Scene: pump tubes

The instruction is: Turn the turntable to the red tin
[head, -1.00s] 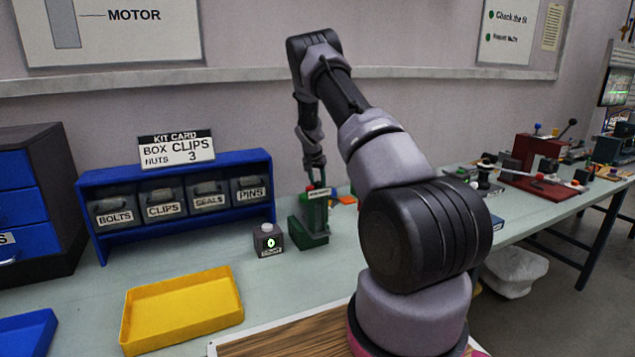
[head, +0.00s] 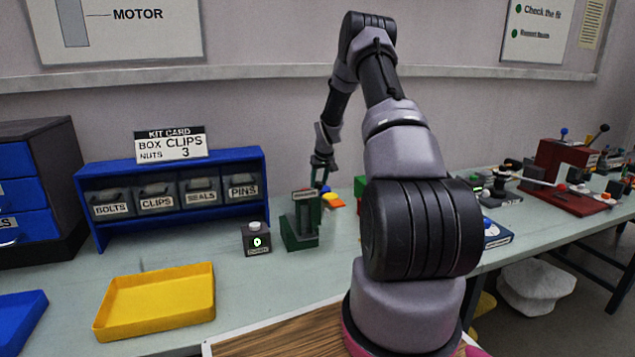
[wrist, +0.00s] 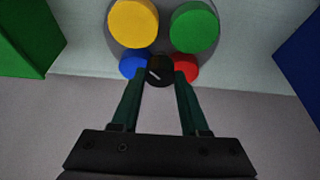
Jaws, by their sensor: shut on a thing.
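In the wrist view, the turntable (wrist: 160,49) is a grey disc bearing a yellow tin (wrist: 133,23), a green tin (wrist: 194,27), a blue tin (wrist: 132,66) and a red tin (wrist: 186,67). A black knob (wrist: 160,71) with a pale mark stands between the blue and red tins. My gripper (wrist: 160,75) is shut on this knob, its green fingers on either side, close to both tins. In the head view my gripper (head: 321,184) is behind the green device. There, yellow (head: 336,203) and orange-red tops show, and most of the turntable is hidden.
A green device (head: 300,225) and a dark box with a lit green mark (head: 256,238) stand in front. A blue rack of labelled bins (head: 172,195) and a yellow tray (head: 155,303) are to the left. A red press (head: 565,170) stands far right.

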